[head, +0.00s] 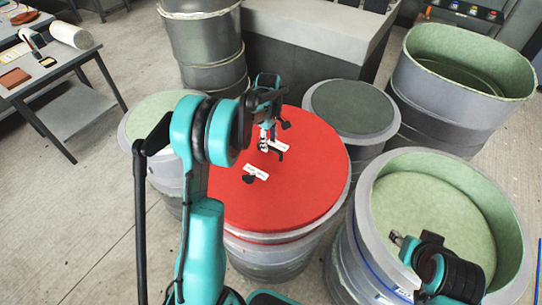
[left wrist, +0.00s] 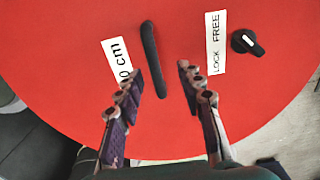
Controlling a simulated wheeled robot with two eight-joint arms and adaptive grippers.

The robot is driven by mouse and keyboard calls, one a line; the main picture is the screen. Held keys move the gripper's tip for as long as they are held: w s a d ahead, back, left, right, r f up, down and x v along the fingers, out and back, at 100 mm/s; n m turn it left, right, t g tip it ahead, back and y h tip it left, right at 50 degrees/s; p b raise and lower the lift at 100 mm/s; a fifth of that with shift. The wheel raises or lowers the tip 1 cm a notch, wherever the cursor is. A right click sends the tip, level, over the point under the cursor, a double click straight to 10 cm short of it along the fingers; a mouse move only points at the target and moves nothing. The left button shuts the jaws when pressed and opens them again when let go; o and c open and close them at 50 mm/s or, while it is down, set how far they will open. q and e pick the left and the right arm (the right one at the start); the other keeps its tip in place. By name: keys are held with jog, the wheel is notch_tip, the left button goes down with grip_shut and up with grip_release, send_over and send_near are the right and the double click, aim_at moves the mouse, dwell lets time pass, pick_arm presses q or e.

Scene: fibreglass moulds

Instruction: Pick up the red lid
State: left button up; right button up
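The red lid (head: 300,195) lies flat on a grey metal drum (head: 272,258) and fills most of the left wrist view (left wrist: 60,60). It bears a raised black bar handle (left wrist: 151,48) and a black knob (left wrist: 247,42) beside a "LOCK FREE" label (left wrist: 215,42). A second label (left wrist: 117,62), partly hidden by a finger, ends in "0 cm". My left gripper (head: 267,143) is over the lid, fingers apart. In the left wrist view its fingertips (left wrist: 160,78) stand on either side of the handle, with gaps showing. Part of my right gripper (head: 405,245) shows at the lower right, away from the lid; its fingers are unclear.
An open drum with a pale green inside (head: 425,205) stands at the right, another (head: 465,70) behind it. A dark-topped drum (head: 352,106) stands close behind the lid, a green-topped one (head: 150,108) at left. A side table (head: 60,65) is at far left, with bare floor before it.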

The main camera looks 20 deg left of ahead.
aim_at(270, 147)
pick_arm(q)
jog(key=f, duration=0.3)
jog(key=f+b, duration=0.1)
jog(key=f, duration=0.1)
jog(key=shift+w+f, duration=0.1)
jog(key=shift+w, duration=0.3)
grip_shut()
